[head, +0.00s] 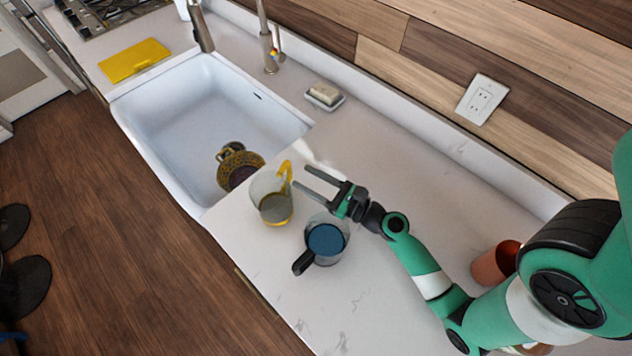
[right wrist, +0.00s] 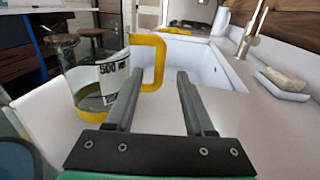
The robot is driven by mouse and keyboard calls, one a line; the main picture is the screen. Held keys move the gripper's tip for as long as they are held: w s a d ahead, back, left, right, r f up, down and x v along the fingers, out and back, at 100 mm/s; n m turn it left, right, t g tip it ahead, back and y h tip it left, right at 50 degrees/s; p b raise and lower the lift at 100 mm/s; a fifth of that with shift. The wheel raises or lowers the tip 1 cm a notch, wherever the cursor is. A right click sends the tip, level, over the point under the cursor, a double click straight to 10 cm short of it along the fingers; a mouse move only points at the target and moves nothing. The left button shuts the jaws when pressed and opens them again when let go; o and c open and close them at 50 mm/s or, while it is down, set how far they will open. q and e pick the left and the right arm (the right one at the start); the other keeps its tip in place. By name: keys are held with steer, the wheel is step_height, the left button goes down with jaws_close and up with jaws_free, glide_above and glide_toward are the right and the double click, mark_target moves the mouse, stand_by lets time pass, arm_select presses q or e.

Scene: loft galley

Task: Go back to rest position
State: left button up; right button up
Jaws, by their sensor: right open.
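My right gripper (head: 318,182) is open and empty above the counter, just right of a clear jug with a yellow handle (head: 271,198). In the right wrist view, the open fingers (right wrist: 157,95) have nothing between them. The jug (right wrist: 92,85) stands left of the fingers there, its yellow handle close to the left finger; I cannot tell whether they touch. It bears a "500" label. My left gripper is not in view.
A glass with blue contents and a black handle (head: 326,240) stands below my right gripper. The white sink (head: 205,118) holds a patterned pot (head: 238,168). A soap dish (head: 325,97), yellow cloth (head: 134,60) and terracotta cup (head: 492,265) sit on the counter (head: 400,150).

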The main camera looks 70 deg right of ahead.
steer(key=shift+s+a, duration=0.2)
steer(key=shift+s, duration=1.2)
